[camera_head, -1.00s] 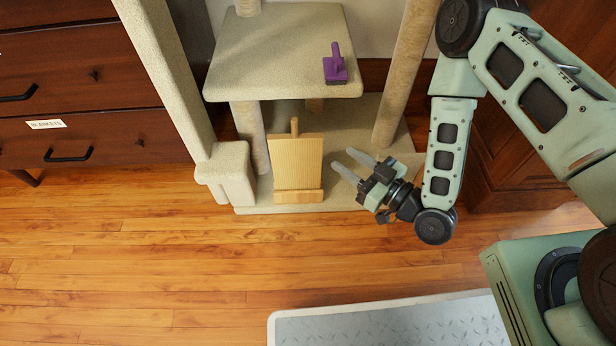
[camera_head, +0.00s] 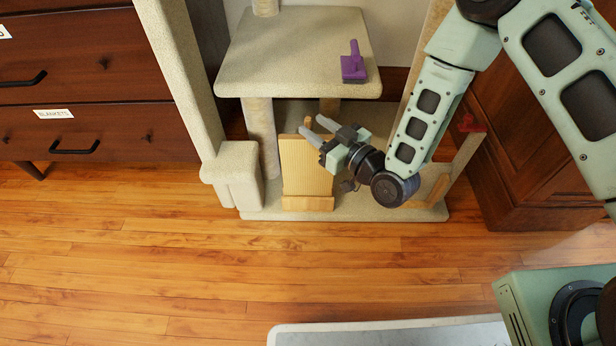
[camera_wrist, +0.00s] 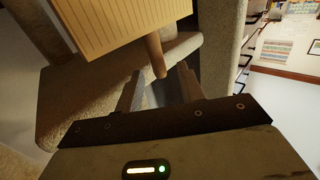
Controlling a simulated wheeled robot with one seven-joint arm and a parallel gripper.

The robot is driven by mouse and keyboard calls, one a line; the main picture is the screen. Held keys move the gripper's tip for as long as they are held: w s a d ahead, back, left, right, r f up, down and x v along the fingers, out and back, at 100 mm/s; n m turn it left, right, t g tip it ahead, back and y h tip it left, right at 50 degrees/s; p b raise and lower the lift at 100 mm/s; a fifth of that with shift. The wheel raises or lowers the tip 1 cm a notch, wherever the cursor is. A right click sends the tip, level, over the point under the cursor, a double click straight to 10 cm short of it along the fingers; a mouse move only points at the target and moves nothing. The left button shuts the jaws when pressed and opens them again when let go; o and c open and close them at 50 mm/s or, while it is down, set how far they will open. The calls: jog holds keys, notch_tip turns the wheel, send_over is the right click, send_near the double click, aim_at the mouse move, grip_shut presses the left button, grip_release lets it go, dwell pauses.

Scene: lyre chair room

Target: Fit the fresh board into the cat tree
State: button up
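A pale wooden board (camera_head: 305,165) with a ridged face and a ledge at its foot stands on the base of the beige cat tree (camera_head: 395,212). A short wooden peg (camera_head: 307,121) shows at its top edge. My gripper (camera_head: 310,128) is open at the board's upper right, its fingers pointing toward the peg. In the wrist view the board (camera_wrist: 110,22) fills the upper left, and the peg (camera_wrist: 155,52) reaches down to the space between the two spread fingers (camera_wrist: 160,78). The fingers do not visibly grip it. Whether they touch it I cannot tell.
A purple brush (camera_head: 353,65) lies on the cat tree's upper platform (camera_head: 285,55), close above my gripper. A wooden piece (camera_head: 438,190) and a small red object (camera_head: 468,123) show at the right. Dark drawers (camera_head: 90,130) stand left.

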aim_at(311, 123)
jog(key=b+x, duration=0.1)
jog(key=x, duration=0.2)
jog(key=shift+w+a, duration=0.1)
jog(key=shift+w, duration=0.05)
grip_shut()
